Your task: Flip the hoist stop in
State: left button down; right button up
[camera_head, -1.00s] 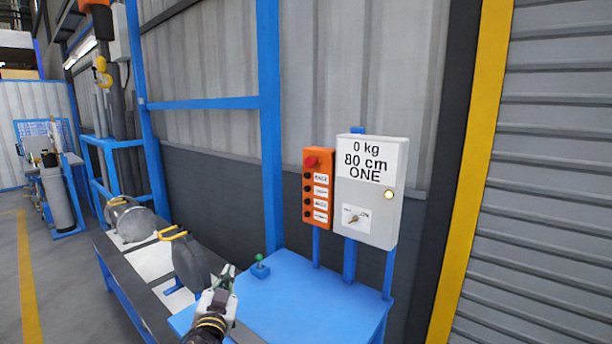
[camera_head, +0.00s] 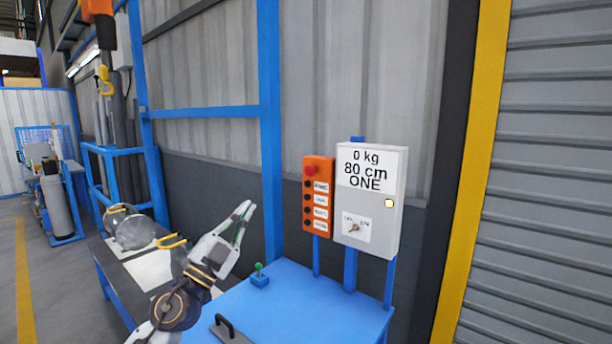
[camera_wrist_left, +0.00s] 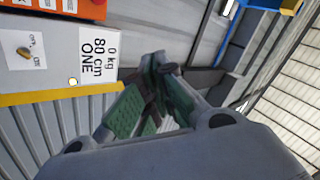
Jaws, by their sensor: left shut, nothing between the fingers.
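The orange button box (camera_head: 318,197) hangs upright at the back of the blue table. It has a red button (camera_head: 312,170) at its top and several dark buttons with white labels below. A grey box (camera_head: 371,197) beside it reads "0 kg 80 cm ONE" and has a small knob (camera_head: 355,227) and a lit lamp (camera_head: 389,203). My left gripper (camera_head: 245,210) is raised left of the orange box, apart from it, shut and empty. In the left wrist view its green-padded fingers (camera_wrist_left: 155,92) point away from the boxes. My right gripper is out of view.
A yellow hook (camera_head: 105,80) hangs at upper left.

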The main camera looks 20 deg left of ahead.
pick_arm(q)
jog(key=w+a+r+m+g, duration=0.2)
jog(key=w+a+m+g, duration=0.1)
jog(key=a+m+g, duration=0.2)
jog(key=shift+w+r+m+g, duration=0.3)
jog(key=shift+m+g, duration=0.9)
jog(key=shift+m, duration=0.2)
